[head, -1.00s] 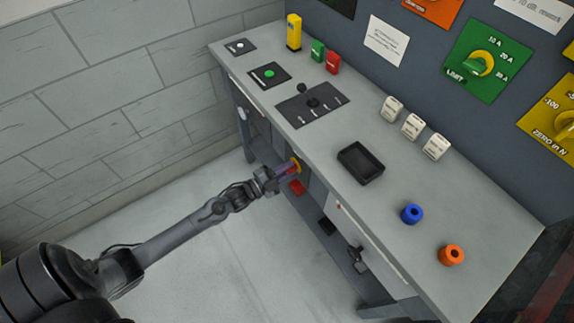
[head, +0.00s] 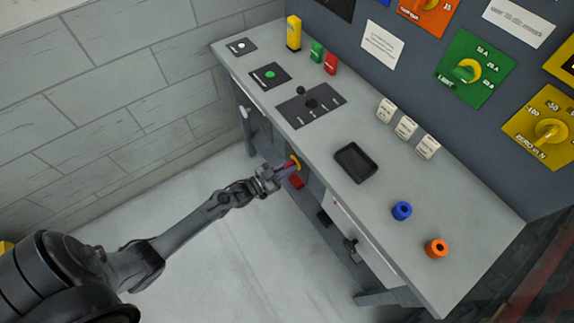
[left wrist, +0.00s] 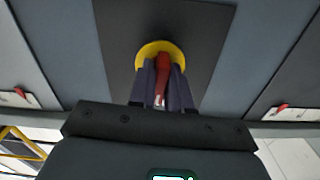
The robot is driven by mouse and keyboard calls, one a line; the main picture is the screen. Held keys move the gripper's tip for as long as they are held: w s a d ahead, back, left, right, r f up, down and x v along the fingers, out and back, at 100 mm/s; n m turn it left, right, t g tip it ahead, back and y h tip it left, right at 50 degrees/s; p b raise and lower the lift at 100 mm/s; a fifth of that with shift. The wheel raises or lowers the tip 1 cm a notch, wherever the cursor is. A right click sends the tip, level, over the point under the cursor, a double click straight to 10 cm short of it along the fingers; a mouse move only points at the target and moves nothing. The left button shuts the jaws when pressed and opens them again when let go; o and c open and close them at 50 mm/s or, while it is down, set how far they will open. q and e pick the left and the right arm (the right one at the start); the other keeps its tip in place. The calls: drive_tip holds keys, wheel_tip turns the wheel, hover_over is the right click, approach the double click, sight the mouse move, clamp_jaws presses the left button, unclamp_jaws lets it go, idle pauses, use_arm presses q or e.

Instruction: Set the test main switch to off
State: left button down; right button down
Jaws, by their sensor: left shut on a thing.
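The main switch has a yellow ring (head: 296,161) on the front face of the bench, below the top edge. In the left wrist view the yellow ring (left wrist: 147,50) sits on a dark plate, with a red handle (left wrist: 164,65) in front of it. My left gripper (head: 285,167) reaches in from the left and is shut on the red handle. In the left wrist view its two fingers (left wrist: 162,88) lie on either side of the handle and hide part of it. Any on or off marking is not readable. My right gripper is not in view.
The bench top (head: 370,210) holds a lever panel (head: 325,112), a black tray (head: 355,162), white blocks (head: 405,128), and blue (head: 401,211) and orange (head: 436,249) knobs. The floor left of the bench is clear.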

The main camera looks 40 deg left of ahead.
use_arm(q)
drive_tip(key=shift+n, duration=0.7)
drive_tip(key=c, duration=1.2)
unclamp_jaws()
drive_tip(key=shift+o, duration=0.2)
drive_tip(key=shift+s, duration=0.15)
drive_tip(key=p+v, duration=0.2)
drive_tip(key=v, duration=0.8)
drive_tip(key=shift+s+a, duration=0.15)
drive_tip(key=shift+s, duration=0.15)
